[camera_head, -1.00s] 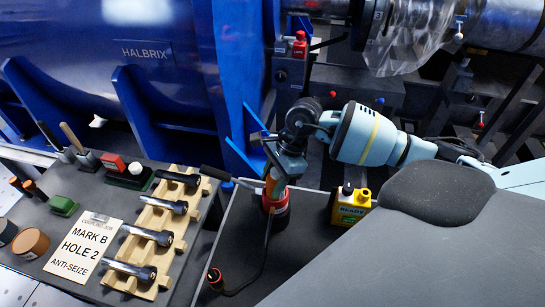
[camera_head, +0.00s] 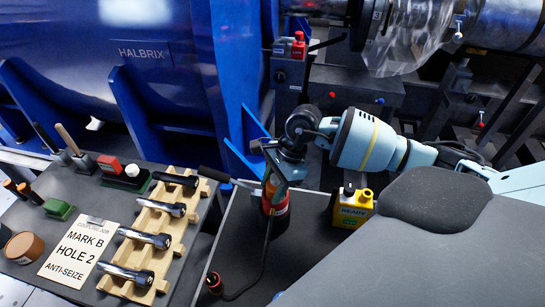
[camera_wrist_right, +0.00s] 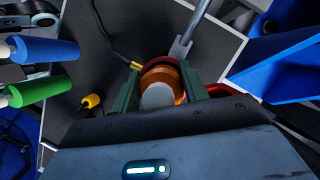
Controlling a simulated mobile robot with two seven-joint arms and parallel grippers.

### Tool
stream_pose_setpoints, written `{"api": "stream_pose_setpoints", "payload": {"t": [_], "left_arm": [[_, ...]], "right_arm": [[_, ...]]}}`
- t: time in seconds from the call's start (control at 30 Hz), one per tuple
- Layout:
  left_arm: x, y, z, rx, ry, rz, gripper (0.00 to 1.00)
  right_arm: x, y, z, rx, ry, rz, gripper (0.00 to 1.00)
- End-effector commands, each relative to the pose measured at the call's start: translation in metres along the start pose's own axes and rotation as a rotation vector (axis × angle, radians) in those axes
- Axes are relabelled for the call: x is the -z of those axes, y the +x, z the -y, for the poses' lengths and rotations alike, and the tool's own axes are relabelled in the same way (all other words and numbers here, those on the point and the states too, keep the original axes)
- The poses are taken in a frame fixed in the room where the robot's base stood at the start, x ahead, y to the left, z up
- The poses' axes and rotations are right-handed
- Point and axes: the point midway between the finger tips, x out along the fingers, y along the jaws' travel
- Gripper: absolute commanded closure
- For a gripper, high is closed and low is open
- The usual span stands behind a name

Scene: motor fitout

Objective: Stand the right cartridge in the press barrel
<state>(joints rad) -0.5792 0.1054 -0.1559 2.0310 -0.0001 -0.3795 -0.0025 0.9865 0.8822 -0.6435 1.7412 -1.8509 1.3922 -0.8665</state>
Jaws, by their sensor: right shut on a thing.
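The right cartridge (camera_wrist_right: 163,84) is a copper-orange cylinder with a pale round end, seen in the right wrist view between the green fingers of my right gripper (camera_wrist_right: 163,90). In the head view my right gripper (camera_head: 272,178) points down over the press barrel (camera_head: 277,212), a red and black upright cylinder on the dark bench. Only a sliver of the orange cartridge shows there, at the barrel's mouth. The fingers hide how deep it sits. The barrel's red rim also shows beside the fingers in the wrist view. My left gripper is not in view.
A yellow box marked READY (camera_head: 352,207) stands just right of the barrel. A metal rod with a black handle (camera_head: 216,176) reaches toward the barrel from the left. A wooden rack (camera_head: 150,220) holds several bolts. A cable with a red-tipped plug (camera_head: 214,282) lies in front.

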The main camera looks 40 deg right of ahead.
Motion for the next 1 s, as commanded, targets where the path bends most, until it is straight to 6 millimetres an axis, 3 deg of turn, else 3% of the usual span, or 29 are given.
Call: {"api": "stream_pose_setpoints", "payload": {"t": [0.1, 0.13, 0.3, 0.67, 1.0], "left_arm": [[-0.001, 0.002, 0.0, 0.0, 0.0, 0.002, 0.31], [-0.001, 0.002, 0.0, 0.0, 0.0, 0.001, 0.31], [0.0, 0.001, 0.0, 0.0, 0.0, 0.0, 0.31], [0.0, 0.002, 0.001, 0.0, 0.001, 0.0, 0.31], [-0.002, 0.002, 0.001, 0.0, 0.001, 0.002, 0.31]], "right_arm": [[0.001, 0.002, 0.0, 0.002, -0.001, 0.001, 1.0], [0.001, 0.002, 0.0, 0.002, -0.001, 0.001, 0.55], [0.001, 0.002, 0.0, 0.0, -0.001, 0.0, 0.32], [0.001, -0.002, 0.0, 0.0, 0.0, -0.001, 0.31], [0.001, -0.051, 0.001, 0.003, 0.0, -0.002, 0.31]]}}
